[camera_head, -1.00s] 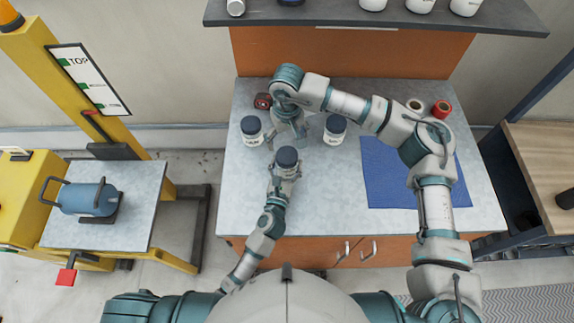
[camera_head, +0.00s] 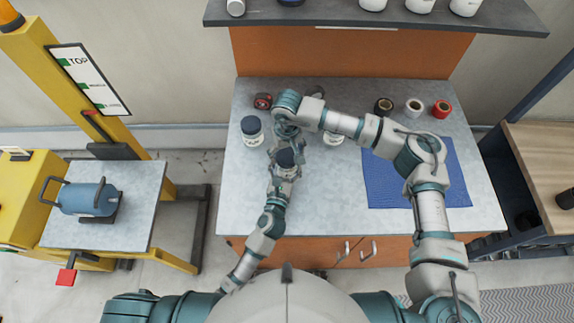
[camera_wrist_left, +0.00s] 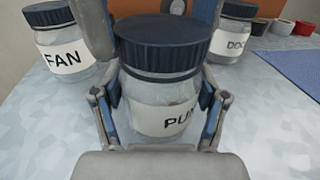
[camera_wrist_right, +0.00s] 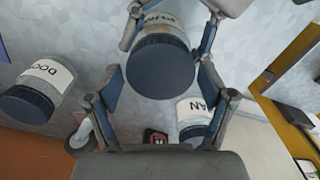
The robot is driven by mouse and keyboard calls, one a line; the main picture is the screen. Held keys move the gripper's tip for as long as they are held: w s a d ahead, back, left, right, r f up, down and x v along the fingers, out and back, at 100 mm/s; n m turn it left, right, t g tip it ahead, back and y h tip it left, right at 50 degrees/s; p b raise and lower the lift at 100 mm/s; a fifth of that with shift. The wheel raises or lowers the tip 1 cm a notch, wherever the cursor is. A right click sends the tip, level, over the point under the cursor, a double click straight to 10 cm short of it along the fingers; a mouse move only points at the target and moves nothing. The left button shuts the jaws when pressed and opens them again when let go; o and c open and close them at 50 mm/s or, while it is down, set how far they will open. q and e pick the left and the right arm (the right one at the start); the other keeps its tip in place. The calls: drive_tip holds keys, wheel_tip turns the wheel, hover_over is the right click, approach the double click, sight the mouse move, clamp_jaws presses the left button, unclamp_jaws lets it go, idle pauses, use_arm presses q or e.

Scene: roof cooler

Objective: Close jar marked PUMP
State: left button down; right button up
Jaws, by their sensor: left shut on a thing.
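The jar marked PUMP (camera_wrist_left: 165,102) is clear glass with a white label and stands upright. Its dark blue lid (camera_wrist_left: 165,45) sits on its mouth; whether it is tight cannot be told. My left gripper (camera_head: 284,171) is shut on the jar's body, one finger on each side, as the left wrist view shows. My right gripper (camera_head: 282,146) is at the lid from the far side. In the right wrist view its fingers (camera_wrist_right: 161,88) stand apart on either side of the lid (camera_wrist_right: 160,66), with a small gap visible.
The FAN jar (camera_head: 251,131) stands left of the PUMP jar. Another lidded jar (camera_wrist_left: 232,42), its label partly read as DOO, stands to the right, partly behind my right arm. Tape rolls (camera_head: 414,107) and a blue mat (camera_head: 385,178) lie right. The front of the counter is clear.

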drive_tip(key=c, duration=0.8)
drive_tip(key=shift+o, duration=0.2)
drive_tip(key=m, duration=0.5)
drive_tip(key=shift+m, duration=0.3)
drive_tip(key=m, duration=0.5)
drive_tip(key=shift+d+f, duration=0.1)
drive_tip(key=m, duration=1.5)
drive_tip(key=shift+m, duration=0.4)
drive_tip(key=m, duration=0.5)
use_arm(q)
drive_tip(key=shift+d, duration=0.1)
use_arm(e)
drive_tip(key=m, duration=1)
drive_tip(key=shift+f+m, duration=0.1)
drive_tip(key=shift+m, duration=0.2)
drive_tip(key=m, duration=0.6)
drive_tip(key=shift+w, duration=0.1)
drive_tip(key=o, duration=1.4)
drive_tip(key=shift+c, duration=0.2)
